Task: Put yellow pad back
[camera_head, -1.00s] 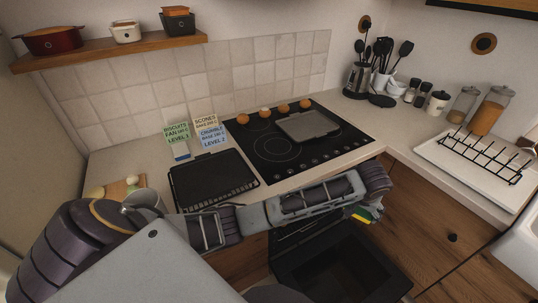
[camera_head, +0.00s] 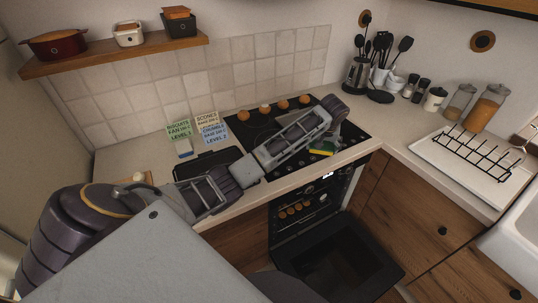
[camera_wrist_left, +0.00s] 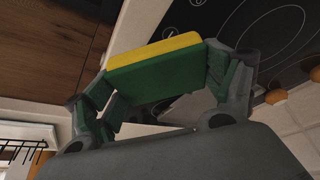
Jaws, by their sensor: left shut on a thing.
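The yellow pad (camera_head: 322,149), with a yellow face on a thicker green layer, is held by my left gripper (camera_head: 328,140) above the right front of the black hob. In the left wrist view the pad (camera_wrist_left: 155,70) lies between the two fingers of the left gripper (camera_wrist_left: 160,82), which is shut on it. Its green side faces the camera and its yellow edge points away. The hand and forearm hide much of the hob's middle and the grey tray on it. My right gripper is not in view.
The oven door (camera_head: 335,270) hangs open below the counter, with several round buns (camera_head: 294,210) inside. A dark tray (camera_head: 208,162) lies left of the hob, partly behind my arm. Recipe cards (camera_head: 205,122) stand behind it. A drying rack (camera_head: 478,160) stands at right.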

